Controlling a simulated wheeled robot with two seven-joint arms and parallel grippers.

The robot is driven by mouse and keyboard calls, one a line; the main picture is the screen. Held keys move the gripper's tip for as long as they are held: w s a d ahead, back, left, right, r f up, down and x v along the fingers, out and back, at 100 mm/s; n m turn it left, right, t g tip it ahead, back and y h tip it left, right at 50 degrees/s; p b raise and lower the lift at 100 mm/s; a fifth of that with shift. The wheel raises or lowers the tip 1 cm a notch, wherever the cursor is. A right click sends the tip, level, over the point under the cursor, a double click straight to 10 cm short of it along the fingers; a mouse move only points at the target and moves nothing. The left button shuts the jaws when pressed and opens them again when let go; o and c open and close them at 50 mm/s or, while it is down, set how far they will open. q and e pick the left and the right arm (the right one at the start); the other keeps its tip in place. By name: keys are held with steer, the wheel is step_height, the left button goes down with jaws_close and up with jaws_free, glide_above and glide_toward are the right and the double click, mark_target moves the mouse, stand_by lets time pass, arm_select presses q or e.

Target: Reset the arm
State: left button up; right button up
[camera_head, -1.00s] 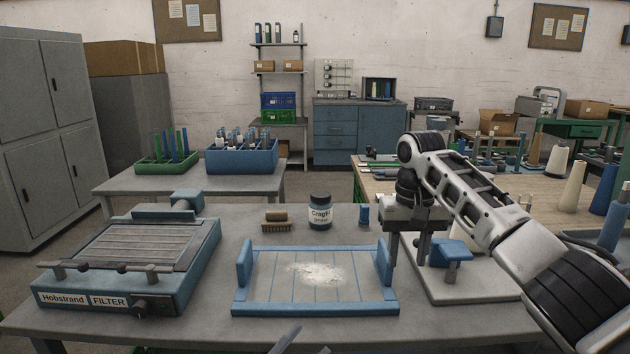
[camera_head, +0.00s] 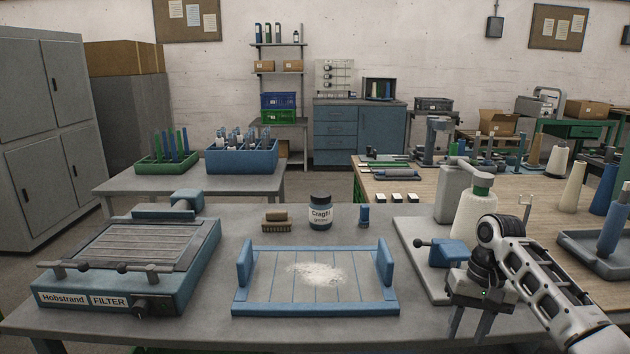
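My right arm comes in from the right, and its gripper (camera_head: 470,325) points down near the table's front right. Its two fingers show a gap with nothing between them, so it looks open and empty. It is in front of the winder stand's light base plate (camera_head: 418,240) and the blue clamp block (camera_head: 449,252). A white yarn cone (camera_head: 474,213) stands upright on the winder behind the gripper, its lower part partly hidden by my arm. My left gripper does not show.
A blue-edged tray (camera_head: 270,308) with white powder sits mid-table. The Hobstrand filter unit (camera_head: 190,262) is at left. A brush (camera_head: 276,220), a dark Craghil jar (camera_head: 320,212) and a small blue cylinder (camera_head: 364,214) stand behind the tray. A wooden table (camera_head: 400,185) with cones is at back right.

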steer(key=s+d+f+m+h, duration=0.1)
steer(key=s+d+f+m, duration=0.1)
steer(key=s+d, duration=0.8)
steer(key=s+d+f+m+h, duration=0.1)
steer(key=s+d+f+h, duration=0.15)
steer(key=s+d, duration=0.8)
steer(key=w+d+r+n+t+h, duration=0.2)
steer(key=w+d+t, duration=0.2)
steer(key=w, duration=0.4)
steer(key=w+d+r+n+t+h, duration=0.1)
steer(key=w+d+r+t+h, duration=0.15)
steer(key=w+d+t, duration=0.4)
steer(key=w+a+r+n+t, duration=0.3)
steer(key=w+r+n+t, duration=0.3)
steer(key=w+r, duration=0.3)
steer(key=s+a+f+g+y, duration=0.1)
steer(key=s+a+f+y, duration=0.1)
steer(key=s+a+f, duration=0.35)
steer(key=s+a+f+n+g+y, duration=0.1)
steer(key=s+a+f+y, duration=0.1)
steer(key=a+f, duration=0.7)
steer(key=s+a+f+g+y, duration=0.1)
steer(key=s+a+f+y, duration=0.3)
steer(key=a, duration=0.7)
steer(key=s+a+m+g+y+p, duration=0.1)
steer(key=s+a+m+p, duration=0.1)
steer(key=s+a, duration=1.3)
steer(key=shift+s+a+f+m+y, duration=0.25)
steer(key=shift+a+m+y, duration=0.2)
steer(key=shift+a, duration=0.4)
